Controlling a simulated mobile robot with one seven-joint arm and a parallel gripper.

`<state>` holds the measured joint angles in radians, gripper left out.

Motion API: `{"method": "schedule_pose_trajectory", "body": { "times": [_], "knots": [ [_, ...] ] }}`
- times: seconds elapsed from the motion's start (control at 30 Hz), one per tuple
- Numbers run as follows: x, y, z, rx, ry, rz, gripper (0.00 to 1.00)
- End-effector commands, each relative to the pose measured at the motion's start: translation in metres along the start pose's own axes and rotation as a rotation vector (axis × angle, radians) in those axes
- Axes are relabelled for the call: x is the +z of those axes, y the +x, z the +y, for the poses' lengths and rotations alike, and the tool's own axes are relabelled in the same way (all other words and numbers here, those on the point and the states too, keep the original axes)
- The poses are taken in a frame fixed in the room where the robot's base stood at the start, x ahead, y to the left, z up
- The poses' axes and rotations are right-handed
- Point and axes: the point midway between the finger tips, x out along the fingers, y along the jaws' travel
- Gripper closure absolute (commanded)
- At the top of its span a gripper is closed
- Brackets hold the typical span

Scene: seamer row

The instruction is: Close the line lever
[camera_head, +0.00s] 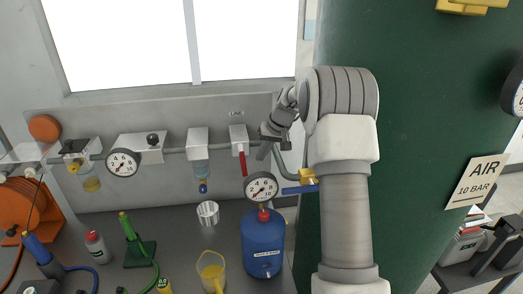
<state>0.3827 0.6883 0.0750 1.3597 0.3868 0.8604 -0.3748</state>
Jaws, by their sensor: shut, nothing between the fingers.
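Two levers show on the pipe along the grey back wall. A red lever (243,163) hangs straight down below a white block (238,140), across the level pipe. A blue lever (299,190) lies nearly level under a brass-coloured valve (308,177), partly hidden by my arm. My gripper (263,150) is shut and empty, just right of the white block and the red lever's upper end, above and left of the blue lever. Whether it touches the pipe cannot be told.
A pressure gauge (261,187) stands on a blue tank (262,240) below my gripper. A metal cup (208,213) and yellow jug (211,270) stand on the bench. A green column (415,150) rises behind my arm. Another gauge (123,162) is farther left.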

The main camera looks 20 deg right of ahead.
Motion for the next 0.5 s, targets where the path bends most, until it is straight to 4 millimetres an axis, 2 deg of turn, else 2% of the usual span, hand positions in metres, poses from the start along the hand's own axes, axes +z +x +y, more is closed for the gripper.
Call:
{"method": "schedule_pose_trajectory", "body": {
  "times": [0.1, 0.17, 0.27, 0.5],
  "knots": [
    [-0.003, -0.009, -0.006, 0.080, -0.029, -0.008, 1.00],
    [-0.005, -0.016, 0.006, 0.082, -0.022, 0.000, 1.00],
    [-0.011, -0.034, 0.013, 0.081, -0.021, 0.000, 1.00],
    [-0.012, -0.083, 0.010, 0.078, -0.023, -0.001, 1.00]
  ]
}}
